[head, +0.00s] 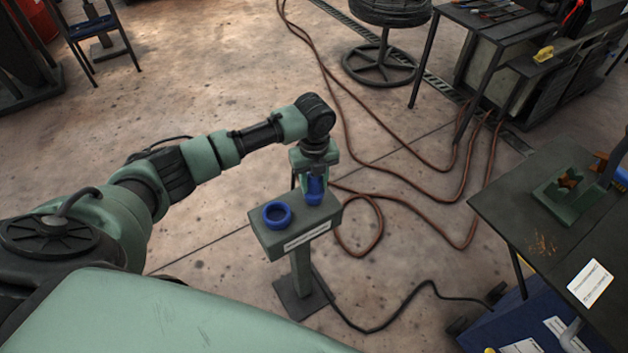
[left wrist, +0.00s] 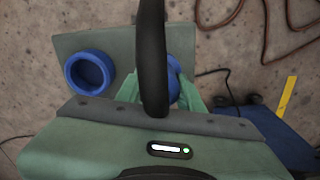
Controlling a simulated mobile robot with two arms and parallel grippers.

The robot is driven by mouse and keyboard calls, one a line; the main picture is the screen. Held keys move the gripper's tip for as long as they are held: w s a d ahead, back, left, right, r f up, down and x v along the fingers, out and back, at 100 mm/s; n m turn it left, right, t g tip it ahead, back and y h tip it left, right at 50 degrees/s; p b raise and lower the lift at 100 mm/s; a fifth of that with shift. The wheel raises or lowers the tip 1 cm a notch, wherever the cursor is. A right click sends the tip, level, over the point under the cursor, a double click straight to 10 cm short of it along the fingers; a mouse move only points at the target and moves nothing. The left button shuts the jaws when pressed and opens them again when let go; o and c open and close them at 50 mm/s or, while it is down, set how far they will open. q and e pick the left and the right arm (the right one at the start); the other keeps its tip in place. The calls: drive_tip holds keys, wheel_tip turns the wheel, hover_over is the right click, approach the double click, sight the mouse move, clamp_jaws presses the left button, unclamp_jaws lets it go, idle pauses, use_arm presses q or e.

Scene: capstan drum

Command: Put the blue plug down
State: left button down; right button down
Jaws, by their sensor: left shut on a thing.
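The blue plug (head: 315,189) is upright between the fingers of my left gripper (head: 315,184), which is shut on it. The plug is over the right part of the top of a small grey-green stand (head: 283,238); I cannot tell whether its bottom touches the top. A blue ring-shaped socket (head: 277,214) sits on the left part of the same top, apart from the plug, and looks empty. In the left wrist view the plug (left wrist: 173,78) is partly hidden by a dark curved part, and the socket (left wrist: 89,73) is to its left. My right gripper is not in view.
The stand has a post and a square foot (head: 304,294). Brown hoses (head: 377,215) and a black cable (head: 390,322) lie on the floor around it. A dark workbench (head: 510,214) with a green vise is at the right. Floor left of the stand is clear.

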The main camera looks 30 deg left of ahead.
use_arm(q)
drive_tip(key=shift+f, duration=0.1)
drive_tip(key=c, duration=0.9)
unclamp_jaws()
wheel_tip(320, 180, up, 12)
drive_tip(key=shift+r+b, duration=0.15)
drive_tip(key=shift+b, duration=0.35)
